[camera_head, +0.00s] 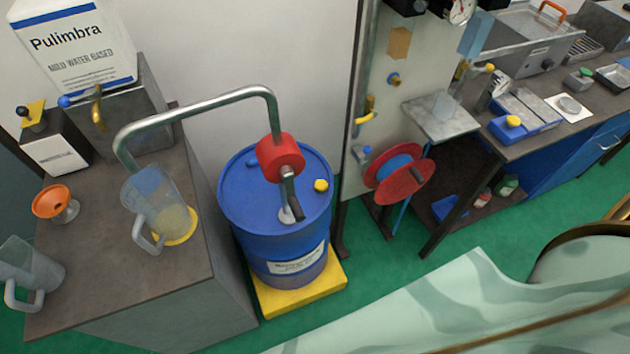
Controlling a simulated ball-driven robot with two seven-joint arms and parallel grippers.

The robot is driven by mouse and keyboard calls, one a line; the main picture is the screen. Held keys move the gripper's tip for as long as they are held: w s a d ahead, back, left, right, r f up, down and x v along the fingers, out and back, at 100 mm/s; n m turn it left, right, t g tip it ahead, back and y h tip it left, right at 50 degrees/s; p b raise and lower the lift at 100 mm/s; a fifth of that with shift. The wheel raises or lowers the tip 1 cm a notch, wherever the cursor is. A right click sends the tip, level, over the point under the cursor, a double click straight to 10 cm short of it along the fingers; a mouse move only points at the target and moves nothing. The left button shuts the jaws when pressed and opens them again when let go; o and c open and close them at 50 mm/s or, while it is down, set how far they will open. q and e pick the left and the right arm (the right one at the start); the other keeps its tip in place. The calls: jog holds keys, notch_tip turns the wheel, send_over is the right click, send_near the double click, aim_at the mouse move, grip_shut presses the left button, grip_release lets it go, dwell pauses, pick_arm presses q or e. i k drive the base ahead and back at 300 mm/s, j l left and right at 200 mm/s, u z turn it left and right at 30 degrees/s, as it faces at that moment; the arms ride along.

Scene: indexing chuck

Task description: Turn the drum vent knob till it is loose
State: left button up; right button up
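A blue drum (245,213) stands upright on a yellow base (305,300) on the green floor. A small yellow knob (321,185) sits on the right side of the drum's lid and looks like the vent knob. Whether it is tight or loose cannot be seen. A red pump head (280,157) with a crank stands on the lid just left of the knob. The knob's top is uncovered. Neither my left nor my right gripper is in view.
A curved pipe (200,113) arches from the pump to a jug (158,205) on the left bench (100,270). A red and blue reel (400,170) and a workbench stand right of the drum.

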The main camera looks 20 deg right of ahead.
aim_at(320, 186)
jog(key=k+l+z, duration=0.15)
jog(key=l+z, duration=0.15)
jog(key=k+l+z, duration=0.1)
jog(key=l+z, duration=0.15)
jog(key=l, duration=0.15)
jog(key=k+l+z, duration=0.1)
jog(key=l+z, duration=0.45)
jog(key=l, duration=0.25)
